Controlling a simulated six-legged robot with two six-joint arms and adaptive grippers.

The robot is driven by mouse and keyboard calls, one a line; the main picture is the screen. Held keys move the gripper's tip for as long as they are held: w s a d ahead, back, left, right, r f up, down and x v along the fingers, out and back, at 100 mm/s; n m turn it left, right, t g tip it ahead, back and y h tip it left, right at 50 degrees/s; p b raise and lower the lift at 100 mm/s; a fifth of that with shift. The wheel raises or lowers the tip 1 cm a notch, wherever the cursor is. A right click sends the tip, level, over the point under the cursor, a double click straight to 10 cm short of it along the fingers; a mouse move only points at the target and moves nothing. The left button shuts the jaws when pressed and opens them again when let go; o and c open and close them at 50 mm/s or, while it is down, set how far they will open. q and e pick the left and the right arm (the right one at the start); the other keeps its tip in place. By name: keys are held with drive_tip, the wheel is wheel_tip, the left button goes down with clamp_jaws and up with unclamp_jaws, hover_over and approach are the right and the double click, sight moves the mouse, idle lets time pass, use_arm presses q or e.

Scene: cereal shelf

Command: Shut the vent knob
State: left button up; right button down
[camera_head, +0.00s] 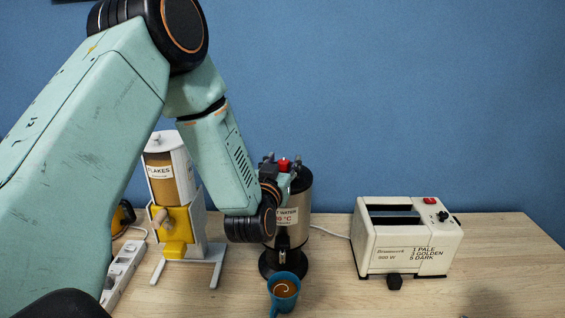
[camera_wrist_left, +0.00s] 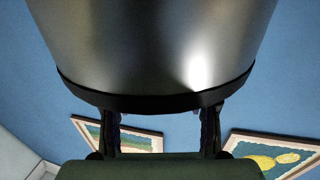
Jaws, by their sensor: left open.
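The water urn (camera_head: 303,205) is a steel cylinder with a black base and a "water" label, standing on the table. It fills the top of the left wrist view (camera_wrist_left: 150,50), with its black rim below. The red vent knob (camera_head: 284,166) shows at the urn's top. My left gripper (camera_head: 283,160) is open at the urn's top, one finger on each side of the knob in the head view. I cannot tell whether they touch it. In the left wrist view the open fingers (camera_wrist_left: 160,120) reach behind the rim, which hides their tips and the knob. My right gripper is out of view.
A blue cup (camera_head: 272,301) of brown drink stands before the urn. A flakes dispenser (camera_head: 160,178) and a power strip (camera_head: 122,270) are at left. A white toaster (camera_head: 385,245) stands at right. Bare table (camera_head: 325,260) lies between urn and toaster.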

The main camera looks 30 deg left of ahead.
use_arm(q)
drive_tip(key=shift+s+a, duration=0.1)
drive_tip(key=shift+c, duration=1.1)
drive_tip(key=shift+w+d, duration=0.3)
drive_tip(key=shift+d, duration=0.05)
drive_tip(key=c, duration=0.4)
drive_tip(key=shift+s+a, duration=0.1)
drive_tip(key=shift+a, duration=0.15)
clamp_jaws()
drive_tip(key=shift+d, duration=0.1)
drive_tip(key=shift+d, duration=0.1)
